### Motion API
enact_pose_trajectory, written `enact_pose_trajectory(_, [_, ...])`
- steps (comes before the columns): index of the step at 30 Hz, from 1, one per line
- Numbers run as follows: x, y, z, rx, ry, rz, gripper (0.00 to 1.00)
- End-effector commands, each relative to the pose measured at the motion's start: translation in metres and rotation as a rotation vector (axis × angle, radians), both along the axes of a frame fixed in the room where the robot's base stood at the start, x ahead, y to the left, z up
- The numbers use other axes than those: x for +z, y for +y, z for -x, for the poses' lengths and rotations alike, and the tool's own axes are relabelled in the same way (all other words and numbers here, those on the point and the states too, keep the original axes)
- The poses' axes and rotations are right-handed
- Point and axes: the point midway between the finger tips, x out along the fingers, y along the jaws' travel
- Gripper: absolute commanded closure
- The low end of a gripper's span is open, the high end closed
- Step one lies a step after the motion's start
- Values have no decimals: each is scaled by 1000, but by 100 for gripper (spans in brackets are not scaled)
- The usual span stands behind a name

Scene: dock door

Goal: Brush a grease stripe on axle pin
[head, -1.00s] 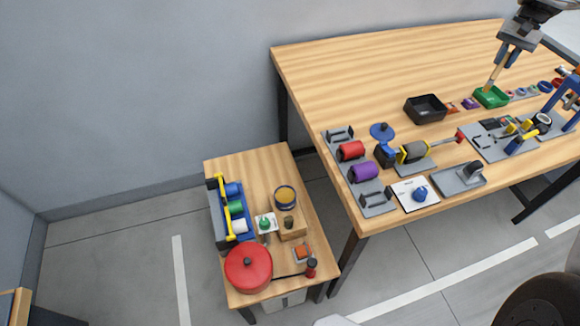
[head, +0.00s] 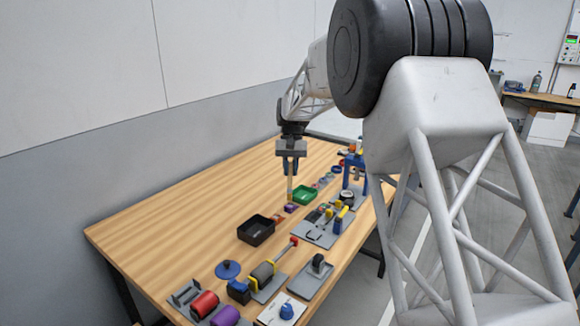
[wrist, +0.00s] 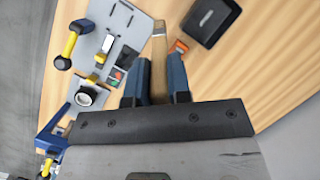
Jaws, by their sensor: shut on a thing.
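My gripper (head: 290,172) is shut on the wooden handle of a brush (head: 290,192). The brush hangs nearly upright, its lower end beside the left edge of the green tray (head: 306,195) and near a small purple block (head: 291,208). In the wrist view the brush (wrist: 159,58) sticks out between the blue-grey fingers (wrist: 156,88). I cannot tell whether its tip touches anything or carries grease. A grey fixture plate (head: 314,236) holds small parts and yellow-handled pieces. I cannot tell which part is the axle pin.
A black bin (head: 256,229) stands left of the grey plate. A blue stand (head: 355,172) rises at the right. Red (head: 204,303) and purple (head: 225,316) rolls and a yellow-grey roller (head: 263,274) lie nearer. The table's left side (head: 180,220) is bare.

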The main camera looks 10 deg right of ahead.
Motion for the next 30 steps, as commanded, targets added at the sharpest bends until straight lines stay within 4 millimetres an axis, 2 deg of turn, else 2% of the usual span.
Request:
enact_pose_trajectory(9, [15,32,63,2,-1,1,100])
enact_pose_trajectory(18, [23,54,120,2,-3,4,100])
enact_pose_trajectory(24, [24,62,143,0,-1,4,100])
enact_pose_trajectory(30, [24,64,150,0,-1,4,100])
